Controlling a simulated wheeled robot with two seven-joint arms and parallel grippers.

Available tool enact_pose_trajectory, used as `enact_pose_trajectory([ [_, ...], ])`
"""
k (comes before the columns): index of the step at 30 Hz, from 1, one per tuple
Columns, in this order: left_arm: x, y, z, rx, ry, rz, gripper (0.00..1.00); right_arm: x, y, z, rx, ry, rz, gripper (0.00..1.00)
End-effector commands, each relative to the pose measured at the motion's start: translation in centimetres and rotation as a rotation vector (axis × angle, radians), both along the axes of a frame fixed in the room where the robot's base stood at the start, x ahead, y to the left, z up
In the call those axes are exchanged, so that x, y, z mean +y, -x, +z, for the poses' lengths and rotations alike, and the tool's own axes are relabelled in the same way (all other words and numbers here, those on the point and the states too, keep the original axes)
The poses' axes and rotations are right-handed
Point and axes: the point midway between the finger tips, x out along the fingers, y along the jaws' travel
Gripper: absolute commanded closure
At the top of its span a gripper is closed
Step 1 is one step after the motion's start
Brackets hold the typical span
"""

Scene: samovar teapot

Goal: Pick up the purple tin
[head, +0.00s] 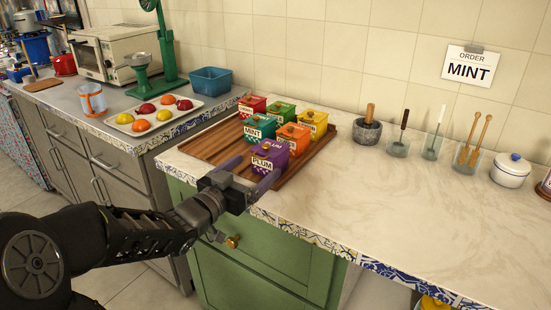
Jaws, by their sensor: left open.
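The purple tin (278,148), labelled PLUM on its front, stands upright at the near corner of a slatted wooden tray (215,150). My left gripper (259,167) is open at the tin's near side. One finger points toward its left side and the other toward its lower right. I cannot tell whether either finger touches it. The lower part of the tin is partly hidden by the gripper. My right gripper does not show.
Close behind the purple tin stand an orange tin (293,138), a green MINT tin (259,128), a yellow tin (314,121), another green tin (281,111) and a red tin (252,105). A stone mortar (367,133) stands to the right. The counter (400,205) front is clear.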

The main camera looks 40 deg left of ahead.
Motion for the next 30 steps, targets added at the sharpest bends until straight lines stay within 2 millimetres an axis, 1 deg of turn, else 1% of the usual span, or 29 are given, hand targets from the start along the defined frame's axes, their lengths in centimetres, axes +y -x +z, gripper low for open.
enact_pose_trajectory([
  [6,0.0,-0.3,0.0,0.001,0.0,0.0,0.09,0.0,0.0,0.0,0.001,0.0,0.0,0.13],
  [12,0.0,-2.3,-0.1,0.002,0.0,-0.002,0.09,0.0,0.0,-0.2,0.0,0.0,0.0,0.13],
  [14,0.0,-2.6,-0.1,0.001,-0.001,-0.001,0.09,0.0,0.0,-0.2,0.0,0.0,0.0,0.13],
  [23,0.1,-2.7,0.0,0.001,0.0,0.0,0.09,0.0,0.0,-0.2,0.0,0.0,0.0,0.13],
  [26,0.0,-3.4,-0.1,0.002,0.0,-0.001,0.09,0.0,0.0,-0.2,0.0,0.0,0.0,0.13],
  [30,-0.1,-5.4,-0.1,0.001,-0.001,-0.003,0.09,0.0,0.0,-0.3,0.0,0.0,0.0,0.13],
])
